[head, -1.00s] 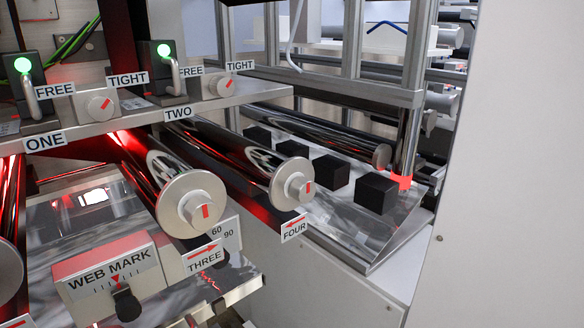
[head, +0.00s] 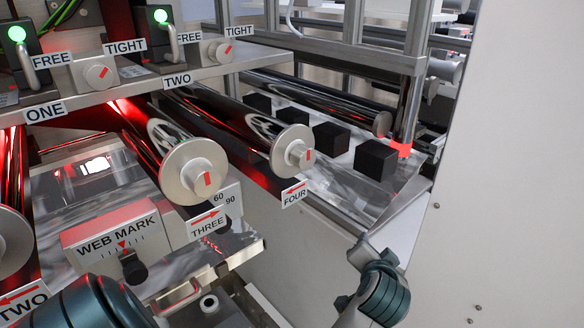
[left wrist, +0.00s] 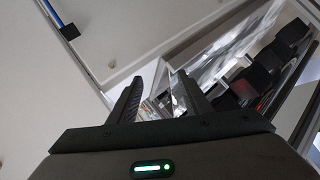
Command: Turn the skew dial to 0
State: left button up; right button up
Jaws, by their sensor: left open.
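No dial with a readable SKEW label shows, so I cannot tell which one it is. A plate with the numbers 60 and 90 (head: 229,201) shows in the head view, partly covered by the THREE sign (head: 207,223); no pointer shows on it. My left gripper (left wrist: 160,78) is open and empty in the left wrist view, its two dark fingers apart before pale panels and a shiny ledge. In the head view its fingertips cannot be made out; teal and grey parts of my arms show along the bottom edge.
The WEB MARK box (head: 118,240) has a black knob (head: 133,268). Metal rollers end in round hubs (head: 194,172) with red marks. FREE/TIGHT knobs (head: 97,76) sit on the shelf above. Several black cubes (head: 375,160) line a shiny ledge. A white panel (head: 520,150) stands at right.

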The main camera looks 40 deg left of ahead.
pick_arm(q)
notch_tip(320, 180, up, 39)
jog(key=w+n+t+y, duration=0.1)
jog(key=n+y, duration=0.5)
jog(key=y, duration=0.3)
jog(key=s+d+r+n+g+y, duration=0.2)
jog(key=s+r+n+g+y, duration=0.1)
jog(key=s+r, duration=0.6)
jog(key=s+d+r+n+g+y, duration=0.2)
jog(key=s+r+n+g, duration=0.3)
jog(key=s+r, duration=0.5)
notch_tip(320, 180, up, 7)
jog(key=shift+r+n+g+y, duration=0.15)
jog(key=shift+n+g+y, duration=0.15)
jog(key=shift+n+y, duration=0.6)
jog(key=p+x, duration=0.9)
jog(key=x, duration=0.8)
